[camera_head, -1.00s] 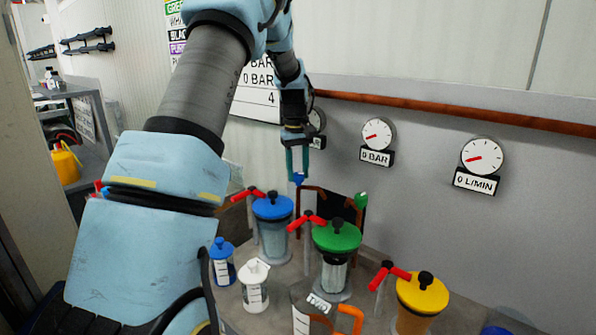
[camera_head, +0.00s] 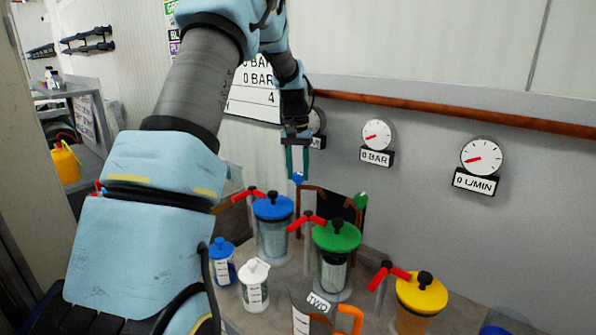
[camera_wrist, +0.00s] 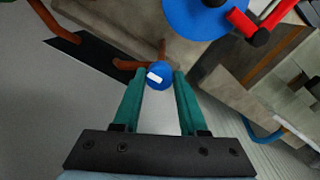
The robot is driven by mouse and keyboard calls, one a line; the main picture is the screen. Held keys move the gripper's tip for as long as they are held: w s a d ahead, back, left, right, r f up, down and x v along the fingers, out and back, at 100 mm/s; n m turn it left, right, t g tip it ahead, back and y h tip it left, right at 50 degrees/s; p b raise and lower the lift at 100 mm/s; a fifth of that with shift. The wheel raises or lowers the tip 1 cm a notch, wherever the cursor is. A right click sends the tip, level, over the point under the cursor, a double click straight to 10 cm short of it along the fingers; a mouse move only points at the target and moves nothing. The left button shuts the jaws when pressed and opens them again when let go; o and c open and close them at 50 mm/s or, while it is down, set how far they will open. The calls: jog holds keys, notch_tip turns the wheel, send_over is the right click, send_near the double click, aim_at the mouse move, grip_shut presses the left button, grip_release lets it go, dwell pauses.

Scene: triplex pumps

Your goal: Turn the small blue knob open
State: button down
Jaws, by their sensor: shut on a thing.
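The small blue knob (camera_head: 298,178) sits on top of a copper pipe behind the blue-lidded pump. My gripper (camera_head: 298,172) points down at it, with its green fingers on either side of it. In the wrist view the knob (camera_wrist: 159,75) is a round blue disc with a white mark, lying between the fingertips of my gripper (camera_wrist: 160,73). The fingers are shut on it. A small green knob (camera_head: 360,201) stands on the pipe to the right.
Blue-lidded (camera_head: 273,207), green-lidded (camera_head: 337,236) and yellow-lidded (camera_head: 422,294) pumps stand in front, with red handles beside them. A blue-capped bottle (camera_head: 222,262), a white bottle (camera_head: 254,284) and a jug (camera_head: 316,311) are nearer. The wall with gauges (camera_head: 376,134) is close behind.

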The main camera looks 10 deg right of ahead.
aim_at(296, 174)
dwell(0.4)
jog(key=shift+c, duration=2.2)
grip_release()
notch_tip(296, 174, up, 11)
jog(key=b, duration=0.2)
jog(key=shift+a+b, duration=0.2)
jog(key=shift+b, duration=0.1)
jog(key=shift+f, duration=0.15)
jog(key=s+a+f+n, duration=0.1)
jog(key=s+a+f, duration=0.3)
jog(key=s+a, duration=0.2)
jog(key=s+a+f+n+t, duration=0.1)
jog(key=s+a+f, duration=0.4)
jog(key=s, duration=0.6)
jog(key=s+a+f+n, duration=0.1)
jog(key=s+a+f, duration=0.3)
jog(key=s+a, duration=0.3)
jog(key=shift+s+f+t, duration=0.3)
jog(key=shift+s+t, duration=0.1)
jog(key=shift+s, duration=0.35)
